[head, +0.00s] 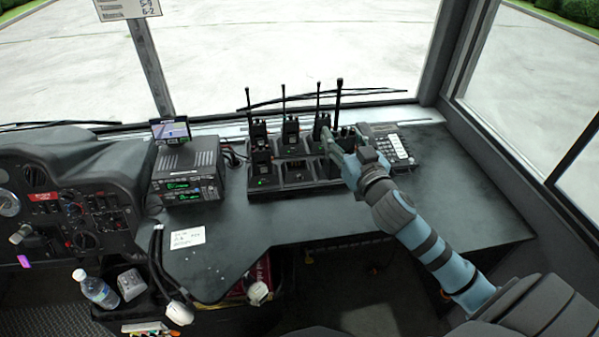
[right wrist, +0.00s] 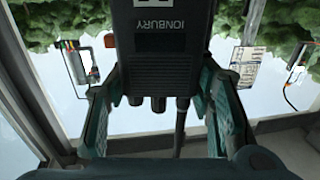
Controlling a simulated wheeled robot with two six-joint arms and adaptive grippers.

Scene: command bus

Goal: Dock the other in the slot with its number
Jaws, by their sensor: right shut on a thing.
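A black charging dock (head: 294,193) stands on the dark console, with slots in two rows. Black radios stand upright in its back row, at the left (head: 258,131), middle (head: 290,129) and right (head: 318,126). The front-middle slot (head: 298,174) looks empty. My right gripper (head: 337,147) is shut on a radio at the dock's right end; its tall antenna (head: 339,100) points up. In the right wrist view the held radio (right wrist: 163,55) shows upside down, lettered IONBURY. Slot numbers are too small to read. My left gripper is out of view.
A keypad unit (head: 393,148) stands close to the right of the dock. A stacked radio set (head: 187,172) with a small screen stands to the left. A paper note (head: 188,237) lies on the console. The console right of the dock's front is clear.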

